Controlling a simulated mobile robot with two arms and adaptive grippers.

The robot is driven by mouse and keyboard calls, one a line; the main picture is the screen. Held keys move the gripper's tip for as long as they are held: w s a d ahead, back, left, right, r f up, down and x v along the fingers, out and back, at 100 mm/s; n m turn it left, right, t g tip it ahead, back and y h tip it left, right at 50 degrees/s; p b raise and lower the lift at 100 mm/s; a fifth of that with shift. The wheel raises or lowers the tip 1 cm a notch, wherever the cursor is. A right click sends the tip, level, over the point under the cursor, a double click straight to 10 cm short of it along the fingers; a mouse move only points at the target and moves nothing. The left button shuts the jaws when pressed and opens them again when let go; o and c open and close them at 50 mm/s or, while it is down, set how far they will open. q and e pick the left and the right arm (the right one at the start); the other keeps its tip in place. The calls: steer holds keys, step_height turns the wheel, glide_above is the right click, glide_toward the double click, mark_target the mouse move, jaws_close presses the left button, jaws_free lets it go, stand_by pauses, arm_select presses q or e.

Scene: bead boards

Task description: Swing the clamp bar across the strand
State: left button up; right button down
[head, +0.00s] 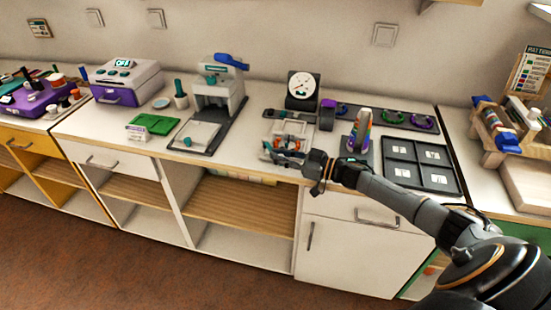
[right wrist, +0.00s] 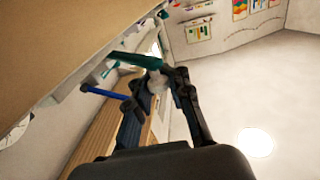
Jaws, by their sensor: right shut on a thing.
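My right gripper (head: 298,160) reaches in from the right to the front of a small pale clamp fixture (head: 287,128) on the counter. In the right wrist view, the fingers (right wrist: 158,84) are closed around a pale grip at the end of a green bar (right wrist: 134,59), which looks like the clamp bar. The bar points away to the left from the fingertips. A blue rod (right wrist: 104,92) lies beside it. The strand is too small to make out, and the gripper partly hides the fixture's front. My left gripper is not in view.
A dark four-part tray (head: 420,187) and a rainbow-striped cone (head: 362,128) stand right of the fixture. A round dial (head: 303,88) is behind it. A grey press (head: 217,88) with a blue handle stands to the left, near a green board (head: 154,124).

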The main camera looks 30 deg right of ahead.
steer(key=shift+s+a+f, duration=0.15)
steer(key=shift+s+f, duration=0.1)
steer(key=shift+f, duration=0.15)
steer(key=c, duration=1.5)
jaws_free()
steer(key=shift+c, duration=0.2)
steer(key=shift+o, duration=1.2)
steer(key=shift+s+r, duration=0.15)
steer(key=shift+r, duration=0.15)
steer(key=shift+d, duration=0.25)
steer(key=v, duration=1.2)
